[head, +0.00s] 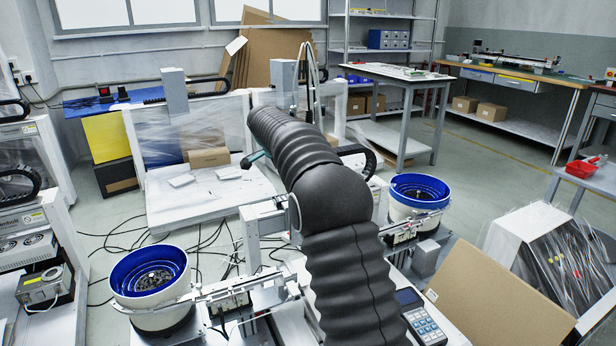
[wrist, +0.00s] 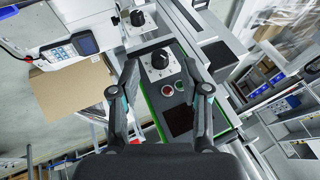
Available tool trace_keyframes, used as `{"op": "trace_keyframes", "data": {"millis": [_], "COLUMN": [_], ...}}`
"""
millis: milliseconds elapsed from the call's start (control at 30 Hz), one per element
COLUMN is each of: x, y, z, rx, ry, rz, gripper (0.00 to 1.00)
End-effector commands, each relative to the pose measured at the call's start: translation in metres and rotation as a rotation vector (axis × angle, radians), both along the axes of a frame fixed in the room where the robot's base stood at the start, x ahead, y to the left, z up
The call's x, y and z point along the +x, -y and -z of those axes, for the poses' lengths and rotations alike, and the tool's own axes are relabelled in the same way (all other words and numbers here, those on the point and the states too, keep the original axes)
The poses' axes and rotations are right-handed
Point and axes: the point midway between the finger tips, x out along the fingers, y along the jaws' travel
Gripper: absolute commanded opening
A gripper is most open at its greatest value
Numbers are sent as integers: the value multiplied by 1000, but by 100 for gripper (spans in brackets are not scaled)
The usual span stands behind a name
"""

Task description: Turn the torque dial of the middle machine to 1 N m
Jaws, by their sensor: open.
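In the wrist view, my gripper (wrist: 160,72) is open, its two dark fingers spread apart with nothing between the tips. A black round dial (wrist: 159,59) on a pale square plate shows beyond and between the fingertips. A second, similar black dial (wrist: 137,18) sits farther up the picture on its own plate. I cannot read their scales or tell which one is for torque. Both are on the machine with a green-edged dark panel (wrist: 147,100). In the head view, my black-sleeved arm covers much of the middle machine, and its dials cannot be made out.
A small red button (wrist: 168,90) and a greenish one sit below the nearer dial. A keypad unit (head: 424,318) and cardboard sheet (head: 490,300) stand at the machine's right in the head view. Blue-rimmed bowls (head: 150,272) (head: 418,190) flank my arm. Cables lie on the floor.

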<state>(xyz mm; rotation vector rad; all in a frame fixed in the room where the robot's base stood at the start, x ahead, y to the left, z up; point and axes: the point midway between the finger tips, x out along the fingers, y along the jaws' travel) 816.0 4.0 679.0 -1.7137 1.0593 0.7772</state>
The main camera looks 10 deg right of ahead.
Motion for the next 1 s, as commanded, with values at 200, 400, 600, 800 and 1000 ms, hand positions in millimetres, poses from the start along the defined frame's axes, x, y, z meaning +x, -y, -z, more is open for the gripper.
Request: {"op": "trace_keyframes", "data": {"millis": [200,400,600,800,1000], "x": [-16,-30,-45,-73,-103], "y": [-12,-22,-33,-27,-20], "z": [-34,-63,-92,-108,-117], "rx": [0,0,0,-17,-39], "ry": [1,0,-1,-28,-61], "rz": [0,0,-1,-82,-182], "gripper": [46,46,46,46,46]}}
